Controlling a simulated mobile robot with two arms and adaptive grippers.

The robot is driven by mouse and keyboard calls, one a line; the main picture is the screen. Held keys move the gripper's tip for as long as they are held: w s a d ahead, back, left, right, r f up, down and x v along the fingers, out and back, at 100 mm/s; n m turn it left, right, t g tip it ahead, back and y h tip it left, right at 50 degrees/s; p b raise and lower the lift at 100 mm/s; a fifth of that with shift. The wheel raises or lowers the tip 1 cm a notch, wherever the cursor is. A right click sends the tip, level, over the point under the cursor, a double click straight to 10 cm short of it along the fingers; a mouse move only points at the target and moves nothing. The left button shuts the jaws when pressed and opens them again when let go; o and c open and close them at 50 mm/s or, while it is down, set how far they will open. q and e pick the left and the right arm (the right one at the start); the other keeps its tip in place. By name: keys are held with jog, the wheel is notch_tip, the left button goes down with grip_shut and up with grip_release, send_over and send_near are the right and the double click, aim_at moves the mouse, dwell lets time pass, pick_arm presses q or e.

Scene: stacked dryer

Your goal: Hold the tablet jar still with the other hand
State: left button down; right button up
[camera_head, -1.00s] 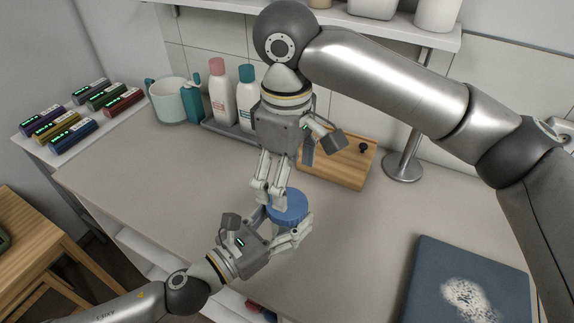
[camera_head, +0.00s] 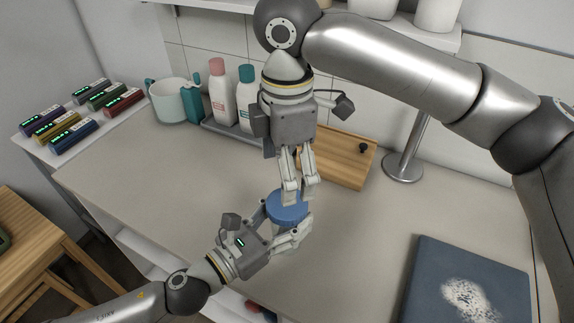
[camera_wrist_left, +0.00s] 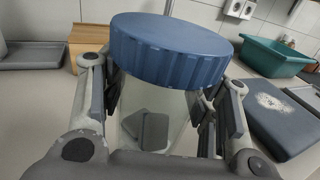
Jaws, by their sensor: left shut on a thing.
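The tablet jar has a broad, ribbed blue lid (camera_head: 286,208) and a clear body (camera_wrist_left: 158,108) with grey tablets inside in the left wrist view. My left gripper (camera_head: 283,224) is shut around the jar body just under the lid, one finger on each side. The jar looks upright above the front part of the counter; its base is hidden. My right gripper (camera_head: 300,194) points down from above, its fingertips over the far part of the lid in the head view. Its fingers look close together with a narrow gap. Whether they touch the lid is unclear.
A dark slab with white powder (camera_head: 470,285) lies at the right.

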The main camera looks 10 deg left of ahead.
aim_at(287, 225)
jog(key=shift+f, duration=4)
jog(key=c, duration=1.1)
jog(key=m, duration=0.4)
jog(key=o, duration=1.2)
jog(key=shift+o, duration=0.2)
jog(key=shift+r, duration=0.15)
